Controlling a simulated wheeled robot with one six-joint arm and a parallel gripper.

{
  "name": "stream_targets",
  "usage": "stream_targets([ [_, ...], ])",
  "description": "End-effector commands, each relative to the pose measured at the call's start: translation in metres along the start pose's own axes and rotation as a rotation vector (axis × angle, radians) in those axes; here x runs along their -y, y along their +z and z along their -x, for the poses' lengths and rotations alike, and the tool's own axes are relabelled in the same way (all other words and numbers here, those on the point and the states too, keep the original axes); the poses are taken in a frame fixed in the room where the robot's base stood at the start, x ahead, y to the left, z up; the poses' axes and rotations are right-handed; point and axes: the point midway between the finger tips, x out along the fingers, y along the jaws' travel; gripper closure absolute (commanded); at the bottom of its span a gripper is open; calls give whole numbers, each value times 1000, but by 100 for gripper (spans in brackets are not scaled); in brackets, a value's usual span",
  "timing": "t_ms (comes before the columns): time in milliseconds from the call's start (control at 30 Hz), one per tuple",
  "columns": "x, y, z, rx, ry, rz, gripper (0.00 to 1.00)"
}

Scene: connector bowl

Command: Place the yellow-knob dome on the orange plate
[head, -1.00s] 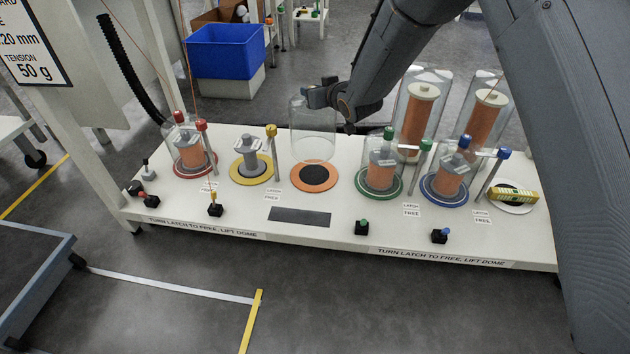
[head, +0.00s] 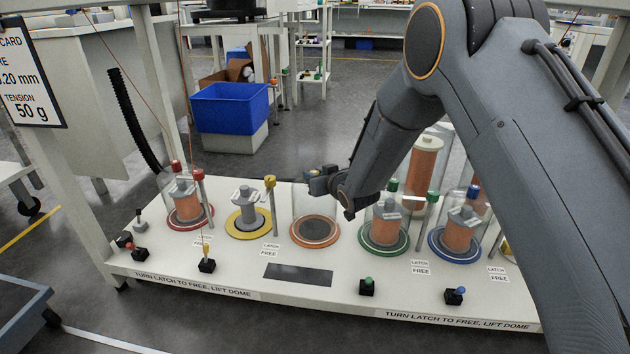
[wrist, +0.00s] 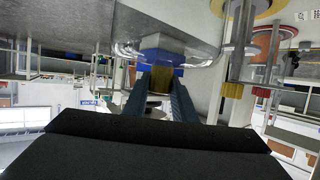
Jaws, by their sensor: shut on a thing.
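The clear yellow-knob dome (head: 316,208) is upright over the orange plate (head: 298,236), with its lower part overlapping the plate's dark centre in the head view. I cannot tell whether its rim touches the plate. My gripper (head: 322,180) is at the dome's top, shut on its knob. In the wrist view the yellow knob (wrist: 163,76) shows between my two fingers (wrist: 160,88), with the glass of the dome beyond it. In the head view the knob is hidden by my gripper.
The yellow plate (head: 236,229) to the left carries an uncovered grey fixture beside a yellow-topped post (head: 270,200). A red-knob dome (head: 185,200) stands farther left. The green-plate dome (head: 385,225) is close on the right, with the blue plate (head: 437,250) beyond. Small levers line the bench front.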

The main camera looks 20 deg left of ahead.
Motion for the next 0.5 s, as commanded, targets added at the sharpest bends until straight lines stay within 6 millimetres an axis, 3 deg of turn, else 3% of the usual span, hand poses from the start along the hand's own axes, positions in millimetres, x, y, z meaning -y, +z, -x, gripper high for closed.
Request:
stream_targets([
  [367, 0, 2, -2, -4, 0, 1, 100],
  [400, 0, 3, -2, -2, 0, 0, 69],
  [500, 0, 3, -1, -2, 0, 0, 57],
])
